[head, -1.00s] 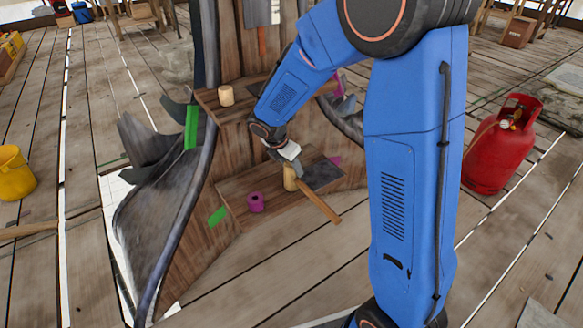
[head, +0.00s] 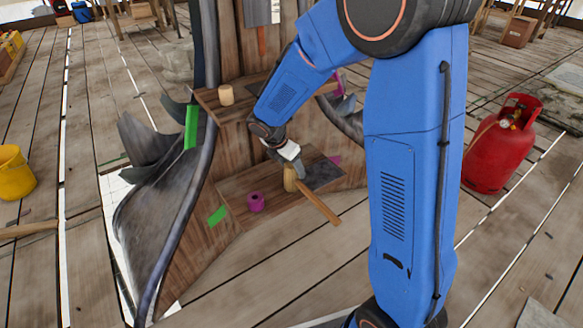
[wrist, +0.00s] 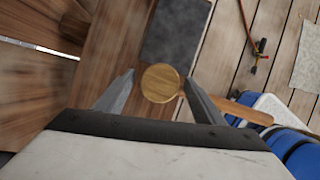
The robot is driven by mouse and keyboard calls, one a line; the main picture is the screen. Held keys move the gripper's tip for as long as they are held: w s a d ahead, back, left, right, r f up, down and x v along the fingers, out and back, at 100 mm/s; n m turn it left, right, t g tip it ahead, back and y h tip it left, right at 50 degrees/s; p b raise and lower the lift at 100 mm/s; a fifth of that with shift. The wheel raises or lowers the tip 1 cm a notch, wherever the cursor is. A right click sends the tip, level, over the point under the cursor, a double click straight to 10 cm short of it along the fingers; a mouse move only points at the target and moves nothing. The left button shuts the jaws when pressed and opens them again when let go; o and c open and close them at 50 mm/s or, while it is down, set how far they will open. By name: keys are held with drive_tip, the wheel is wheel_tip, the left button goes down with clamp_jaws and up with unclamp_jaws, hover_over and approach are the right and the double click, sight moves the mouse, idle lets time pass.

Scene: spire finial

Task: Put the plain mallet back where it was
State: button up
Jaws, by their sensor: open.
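The plain mallet (head: 318,206) has a pale wooden head standing upright on the lower wooden shelf (head: 232,190). Its handle sticks out past the shelf's front edge, to the lower right. In the wrist view the round end of the mallet's head (wrist: 160,83) faces the camera, and its handle runs off to the right behind a finger. My gripper (head: 294,166) is open just above the mallet's head. In the wrist view its fingers (wrist: 160,84) stand on either side of the head. I cannot tell whether they touch it.
A dark grey plate (head: 325,176) lies beside the mallet, and a magenta ring-like piece (head: 255,202) sits to its left. A pale cylinder (head: 226,95) stands on the upper shelf (head: 217,108). A red gas bottle (head: 490,155) stands right, a yellow bucket (head: 13,172) left.

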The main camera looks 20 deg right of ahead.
drive_tip(key=v, duration=1.1)
drive_tip(key=s+d+r+m+y, duration=0.1)
drive_tip(key=s+d+r+m, duration=0.3)
drive_tip(key=s+m, duration=0.3)
drive_tip(key=s+d+r+m+y, duration=0.1)
drive_tip(key=s+d+r+m, duration=0.35)
drive_tip(key=s, duration=0.35)
drive_tip(key=s+d+m+t+y, duration=0.2)
drive_tip(key=s+m, duration=1)
drive_tip(key=s, duration=0.4)
drive_tip(key=shift+s+d+t, duration=0.15)
drive_tip(key=shift+d+t, duration=0.15)
drive_tip(key=shift+r, duration=0.1)
drive_tip(key=shift+c, duration=0.3)
